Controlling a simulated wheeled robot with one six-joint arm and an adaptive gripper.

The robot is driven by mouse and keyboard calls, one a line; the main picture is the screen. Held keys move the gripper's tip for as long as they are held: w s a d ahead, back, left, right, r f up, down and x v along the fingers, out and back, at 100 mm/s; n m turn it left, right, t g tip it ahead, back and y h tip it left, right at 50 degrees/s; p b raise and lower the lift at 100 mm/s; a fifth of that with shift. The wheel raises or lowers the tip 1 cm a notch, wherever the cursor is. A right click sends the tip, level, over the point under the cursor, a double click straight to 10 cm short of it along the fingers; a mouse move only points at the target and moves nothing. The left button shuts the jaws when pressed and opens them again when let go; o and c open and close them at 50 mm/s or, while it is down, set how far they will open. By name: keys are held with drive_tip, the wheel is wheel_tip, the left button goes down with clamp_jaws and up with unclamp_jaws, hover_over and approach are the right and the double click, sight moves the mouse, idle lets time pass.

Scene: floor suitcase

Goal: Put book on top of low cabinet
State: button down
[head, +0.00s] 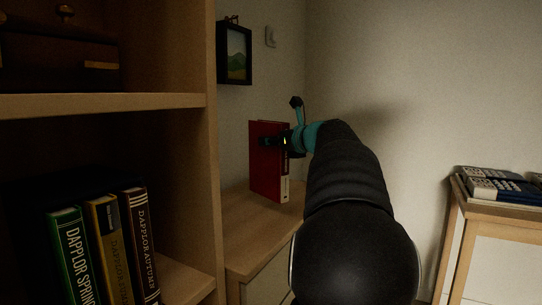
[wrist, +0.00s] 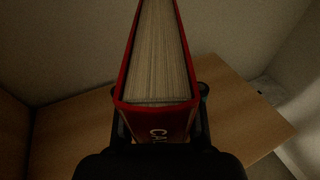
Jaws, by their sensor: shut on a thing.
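A red book (head: 265,165) is upright at the low cabinet (head: 250,225), over its light wooden top. My gripper (head: 275,141) is shut on the book, gripping it near its upper middle. In the wrist view the book (wrist: 158,60) stands between the fingers of my gripper (wrist: 160,125), its pale page edges facing the camera and part of its lettering showing. The cabinet top (wrist: 75,135) spreads below it. Whether the book's lower edge touches the top or hangs just above it, I cannot tell.
A bookshelf (head: 212,150) stands close on the left, with several books (head: 103,245) and a brown case (head: 60,60) on it. A framed picture (head: 235,52) hangs on the wall. The cabinet top around the book looks clear.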

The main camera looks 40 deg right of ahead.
sight(272, 153)
drive_tip(key=shift+f+b, duration=0.45)
drive_tip(key=shift+f, duration=1.4)
drive_tip(key=c, duration=0.7)
unclamp_jaws()
drive_tip(key=shift+f, duration=0.1)
drive_tip(key=shift+c, duration=0.2)
drive_tip(key=shift+r, duration=0.2)
drive_tip(key=s, duration=0.4)
drive_tip(key=s+r, duration=0.1)
drive_tip(key=s, duration=0.7)
drive_tip(key=shift+r, duration=0.3)
